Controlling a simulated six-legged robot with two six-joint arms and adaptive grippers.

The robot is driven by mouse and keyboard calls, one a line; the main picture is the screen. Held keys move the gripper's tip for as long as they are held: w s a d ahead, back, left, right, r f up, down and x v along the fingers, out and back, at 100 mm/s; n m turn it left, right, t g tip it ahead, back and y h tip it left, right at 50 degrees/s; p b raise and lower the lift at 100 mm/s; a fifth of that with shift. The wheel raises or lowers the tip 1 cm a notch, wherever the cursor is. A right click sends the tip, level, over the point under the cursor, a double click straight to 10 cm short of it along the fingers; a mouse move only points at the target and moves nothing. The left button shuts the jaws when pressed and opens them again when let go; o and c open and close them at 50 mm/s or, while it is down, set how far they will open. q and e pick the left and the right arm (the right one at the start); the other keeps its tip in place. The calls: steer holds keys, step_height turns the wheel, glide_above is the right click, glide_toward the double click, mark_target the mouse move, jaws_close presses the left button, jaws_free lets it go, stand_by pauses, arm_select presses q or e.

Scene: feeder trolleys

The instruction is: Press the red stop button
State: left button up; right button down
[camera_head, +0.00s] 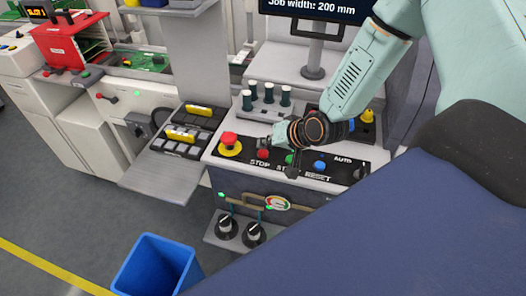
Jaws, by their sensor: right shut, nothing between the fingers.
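The red stop button (263,154) sits on the black strip of the control panel (212,153), above the word STOP. My right gripper (279,143) is shut and empty. My left gripper is not in view.
A larger red mushroom button (229,139) on a yellow base is left of the stop button. A blue button (320,165) is to the right. A blue bin (157,266) stands on the floor in front.

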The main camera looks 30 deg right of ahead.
mark_target(266, 154)
steer(key=shift+s, duration=0.1)
steer(key=shift+f, duration=0.15)
steer(key=shift+f+b, duration=0.25)
steer(key=shift+b, duration=0.15)
steer(key=shift+f+b, duration=0.45)
steer(key=shift+f, duration=0.05)
stand_by(0.8)
stand_by(0.4)
steer(key=shift+r+p, duration=0.85)
steer(key=shift+r, duration=0.1)
step_height(266, 154, up, 5)
steer(key=p, duration=0.4)
steer(key=shift+r+p, duration=0.1)
steer(key=shift+p, duration=0.25)
